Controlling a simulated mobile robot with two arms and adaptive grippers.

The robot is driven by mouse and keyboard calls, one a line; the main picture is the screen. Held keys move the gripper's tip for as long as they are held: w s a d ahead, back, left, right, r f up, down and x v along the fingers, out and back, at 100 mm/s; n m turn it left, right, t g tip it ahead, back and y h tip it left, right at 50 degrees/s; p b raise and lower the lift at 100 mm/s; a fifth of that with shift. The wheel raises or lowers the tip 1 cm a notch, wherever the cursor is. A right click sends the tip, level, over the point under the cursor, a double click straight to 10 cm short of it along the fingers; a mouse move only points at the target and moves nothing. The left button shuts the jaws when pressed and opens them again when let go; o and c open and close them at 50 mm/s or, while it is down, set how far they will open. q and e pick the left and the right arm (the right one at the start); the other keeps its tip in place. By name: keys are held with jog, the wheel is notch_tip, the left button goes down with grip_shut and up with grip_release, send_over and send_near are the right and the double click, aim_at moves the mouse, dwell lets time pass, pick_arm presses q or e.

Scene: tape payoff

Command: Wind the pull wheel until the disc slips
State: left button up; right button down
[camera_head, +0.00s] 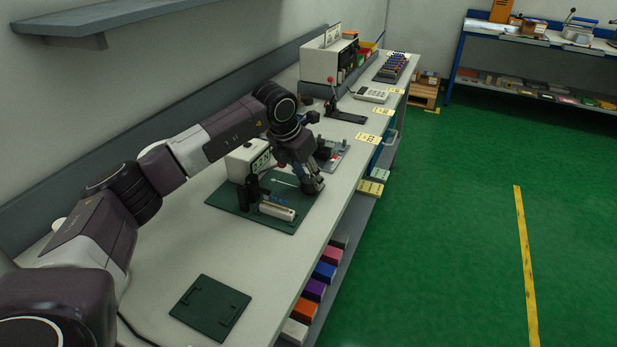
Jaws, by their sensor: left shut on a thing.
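My left gripper (313,187) points down at the right edge of a dark green mat (225,200) on the workbench. It is shut on a part there that appears to be the pull wheel, but the fingers and wrist hide nearly all of it. On the mat stand a black upright device (249,191) and a low pale block (277,210) in front of it. The disc cannot be told apart at this size. My right gripper is not in view.
A white box with a display (247,160) stands behind the mat. A grey fixture plate (333,155) lies just beyond my gripper. A dark green plate (210,308) lies nearer on the bench (165,265). A lever press (345,114) stands farther back. The green floor at right is clear.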

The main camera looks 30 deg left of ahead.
pick_arm(q)
jog(key=o, duration=1.2)
jog(key=shift+c, duration=0.2)
jog(key=v, duration=1.2)
jog(key=shift+s, duration=0.1)
